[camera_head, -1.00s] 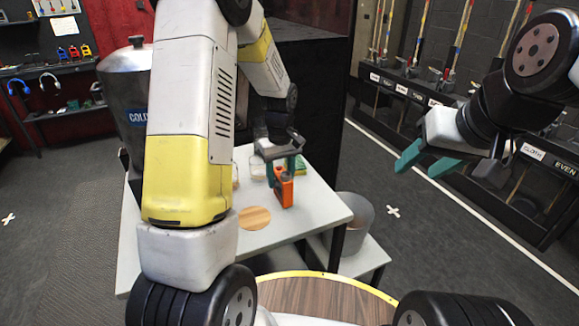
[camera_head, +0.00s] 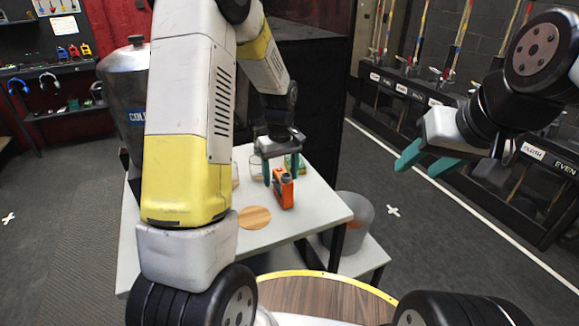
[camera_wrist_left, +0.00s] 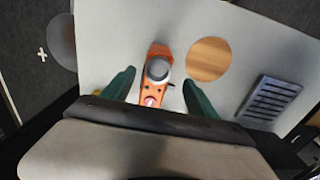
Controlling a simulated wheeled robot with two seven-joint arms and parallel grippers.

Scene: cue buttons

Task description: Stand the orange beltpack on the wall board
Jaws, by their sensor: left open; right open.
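The orange beltpack (camera_head: 284,190) stands on the small white table (camera_head: 310,222). In the left wrist view the beltpack (camera_wrist_left: 154,84) lies between the two green fingers, with a round grey knob on its top. My left gripper (camera_head: 282,172) is open above and around it; a gap shows on each side in the wrist view (camera_wrist_left: 158,88). My right gripper (camera_head: 424,160) is open and empty, off to the right, away from the table. A wall board (camera_head: 58,30) with several small coloured packs is at the far upper left.
A round wooden disc (camera_head: 254,217) lies flat on the table near the beltpack. A green item (camera_head: 294,163) and glass jars are behind my left gripper. A large metal urn (camera_head: 127,95) is at the left. A grey bin (camera_head: 355,222) stands right of the table.

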